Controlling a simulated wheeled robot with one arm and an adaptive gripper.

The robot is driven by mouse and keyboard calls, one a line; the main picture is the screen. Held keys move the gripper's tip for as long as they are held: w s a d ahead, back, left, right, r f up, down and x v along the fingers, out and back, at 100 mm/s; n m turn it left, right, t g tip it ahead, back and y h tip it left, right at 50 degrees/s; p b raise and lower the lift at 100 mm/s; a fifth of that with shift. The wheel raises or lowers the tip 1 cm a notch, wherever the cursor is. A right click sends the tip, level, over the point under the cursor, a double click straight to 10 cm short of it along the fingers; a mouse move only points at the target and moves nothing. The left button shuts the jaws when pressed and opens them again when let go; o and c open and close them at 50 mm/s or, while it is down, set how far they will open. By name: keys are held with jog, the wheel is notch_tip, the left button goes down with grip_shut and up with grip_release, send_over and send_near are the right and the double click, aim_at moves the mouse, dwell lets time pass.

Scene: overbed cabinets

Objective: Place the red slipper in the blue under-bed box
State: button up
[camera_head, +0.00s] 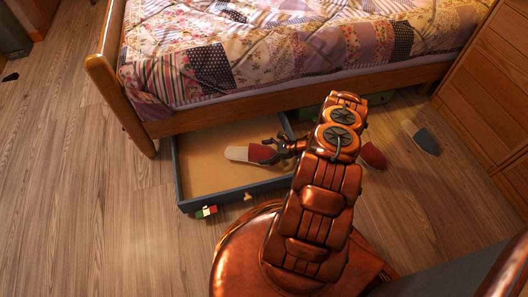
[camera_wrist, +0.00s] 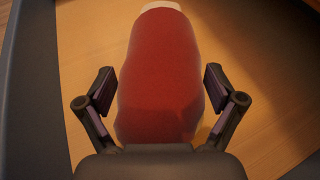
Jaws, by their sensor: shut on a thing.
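The red slipper (camera_head: 262,154) with a pale end is in my gripper (camera_head: 284,148), over the pulled-out blue under-bed box (camera_head: 240,196). In the wrist view the red slipper (camera_wrist: 158,75) lies between the two fingers of my gripper (camera_wrist: 159,88), its pale end pointing away. The box's tan floor shows around it, and the blue wall (camera_wrist: 32,80) shows at the left. I cannot tell whether the slipper touches the box floor. My arm hides the box's right part. A second red slipper (camera_head: 373,157) lies on the floor right of my arm.
A blue-grey slipper (camera_head: 426,142) lies on the floor further right. A small coloured block (camera_head: 206,211) is by the box's front left corner. The bed (camera_head: 270,102) overhangs the box's back. A wooden cabinet (camera_head: 490,90) stands at right.

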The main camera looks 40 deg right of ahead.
jog(key=shift+f, duration=0.35)
jog(key=o, duration=0.8)
jog(key=shift+o, duration=0.2)
